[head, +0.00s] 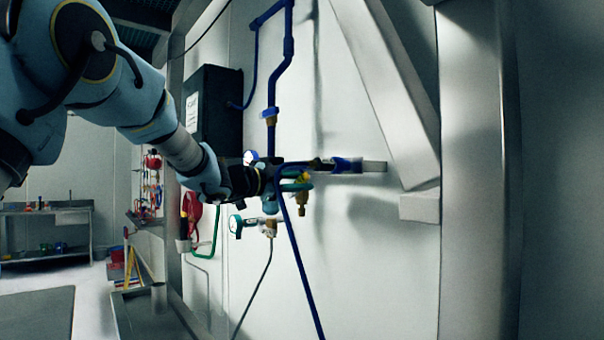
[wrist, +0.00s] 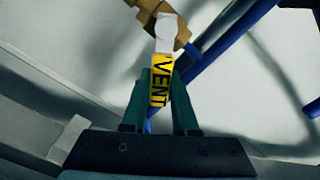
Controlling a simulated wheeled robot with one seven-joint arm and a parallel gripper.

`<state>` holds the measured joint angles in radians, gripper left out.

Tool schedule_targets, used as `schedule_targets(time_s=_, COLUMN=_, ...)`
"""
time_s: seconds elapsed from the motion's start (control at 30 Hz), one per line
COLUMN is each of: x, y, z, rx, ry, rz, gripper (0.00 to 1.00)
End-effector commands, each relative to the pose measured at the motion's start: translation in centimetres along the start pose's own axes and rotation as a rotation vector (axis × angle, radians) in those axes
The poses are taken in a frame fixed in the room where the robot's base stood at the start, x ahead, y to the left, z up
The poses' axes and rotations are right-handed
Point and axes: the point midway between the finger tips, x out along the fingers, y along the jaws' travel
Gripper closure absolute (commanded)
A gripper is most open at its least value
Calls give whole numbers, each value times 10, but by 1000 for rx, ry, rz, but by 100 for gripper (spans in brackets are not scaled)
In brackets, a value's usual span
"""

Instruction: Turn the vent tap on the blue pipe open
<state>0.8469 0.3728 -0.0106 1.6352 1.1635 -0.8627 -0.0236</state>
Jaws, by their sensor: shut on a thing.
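The vent tap's yellow lever (wrist: 160,82), lettered VENT in black, runs from a pale end at the brass valve body (wrist: 157,16) down between my fingers in the wrist view. My gripper (wrist: 159,98) is shut on this lever, with one teal finger on each side. The blue pipe (wrist: 232,35) passes behind and to the right of the tap. In the head view my gripper (head: 296,181) is at the pipework, and the brass tap body (head: 302,198) shows just below its fingers. The lever's grip end is partly hidden by the fingers.
A black box (head: 214,110) is on the wall left of the blue pipework (head: 271,95). A slanted grey beam (head: 385,85) stands to the right.

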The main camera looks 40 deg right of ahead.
Motion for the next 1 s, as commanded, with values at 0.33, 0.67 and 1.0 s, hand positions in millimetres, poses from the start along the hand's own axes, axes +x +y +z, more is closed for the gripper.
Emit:
schedule_targets(time_s=0.33, x=0, y=-10, z=0, rx=-151, ry=-2, rz=0, gripper=100)
schedule_targets(time_s=0.67, x=0, y=-10, z=2, rx=-180, ry=-1, rz=0, gripper=100)
schedule_targets(time_s=1.0, x=0, y=-10, z=2, rx=-179, ry=-1, rz=0, gripper=60)
